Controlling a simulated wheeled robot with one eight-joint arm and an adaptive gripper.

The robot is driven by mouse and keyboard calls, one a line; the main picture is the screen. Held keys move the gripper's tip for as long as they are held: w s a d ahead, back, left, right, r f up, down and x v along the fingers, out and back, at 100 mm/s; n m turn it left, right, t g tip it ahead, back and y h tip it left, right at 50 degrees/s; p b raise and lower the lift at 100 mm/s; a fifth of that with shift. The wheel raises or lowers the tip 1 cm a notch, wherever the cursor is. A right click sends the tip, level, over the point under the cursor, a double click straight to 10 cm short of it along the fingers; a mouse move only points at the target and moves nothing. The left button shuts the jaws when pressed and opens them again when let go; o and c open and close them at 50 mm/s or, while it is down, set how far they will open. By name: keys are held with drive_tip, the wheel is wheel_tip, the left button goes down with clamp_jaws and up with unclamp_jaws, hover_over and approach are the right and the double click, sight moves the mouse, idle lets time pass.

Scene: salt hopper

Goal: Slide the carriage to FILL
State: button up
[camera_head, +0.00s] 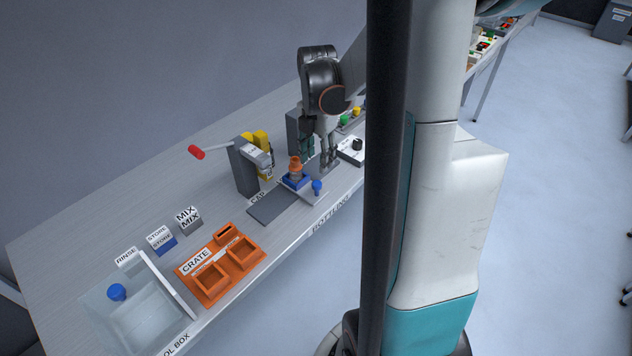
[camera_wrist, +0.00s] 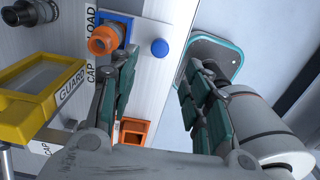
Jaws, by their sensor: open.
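The carriage (camera_head: 296,182) is a blue block on a grey track, carrying a bottle with an orange top (camera_head: 295,165). A round blue knob (camera_head: 317,186) sticks out on its front side. My gripper (camera_head: 329,167) is open and empty, pointing down, just right of the carriage and apart from the knob in the head view. It also shows in the wrist view (camera_wrist: 160,65). I cannot read a FILL label.
A press with a red-tipped lever (camera_head: 196,152) and a yellow guard (camera_wrist: 45,85) stands behind the track. An orange crate (camera_head: 221,265) and a clear box (camera_head: 140,310) are at the left. A white box with a black knob (camera_head: 351,150) is right of my gripper.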

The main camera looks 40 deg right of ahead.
sight(317, 182)
wheel_tip(317, 182, down, 9)
drive_tip(key=b, duration=0.2)
drive_tip(key=shift+b, duration=0.3)
drive_tip(key=shift+r, duration=0.1)
drive_tip(key=shift+c, duration=0.3)
clamp_jaws()
